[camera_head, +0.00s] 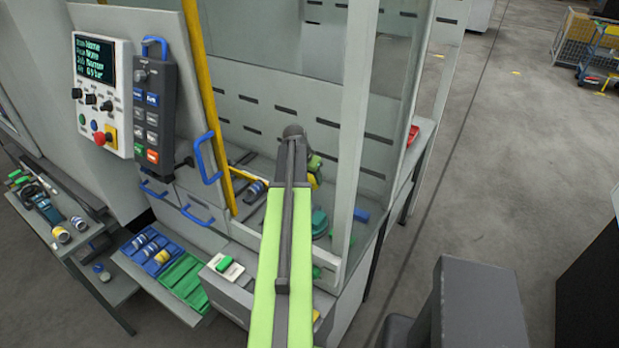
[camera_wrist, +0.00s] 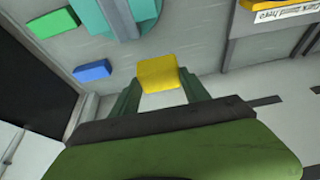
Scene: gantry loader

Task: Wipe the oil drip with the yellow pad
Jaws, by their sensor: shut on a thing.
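The yellow pad (camera_wrist: 158,72) shows in the wrist view between the two green fingertips of my gripper (camera_wrist: 160,86), which is shut on it. The pad is over a grey surface; I cannot tell whether it touches that surface. In the head view my gripper (camera_head: 315,163) is inside the machine bay, mostly hidden behind my arm. A bit of yellow shows beside it there. I cannot make out the oil drip in either view; the pad, gripper or arm may cover it.
A round teal fixture (camera_wrist: 112,18) and a blue block (camera_wrist: 92,71) are near the pad in the wrist view. A labelled holder (camera_wrist: 285,20) is at top right. In the head view, a clear panel post (camera_head: 350,150) and a yellow-edged door (camera_head: 208,100) flank my arm.

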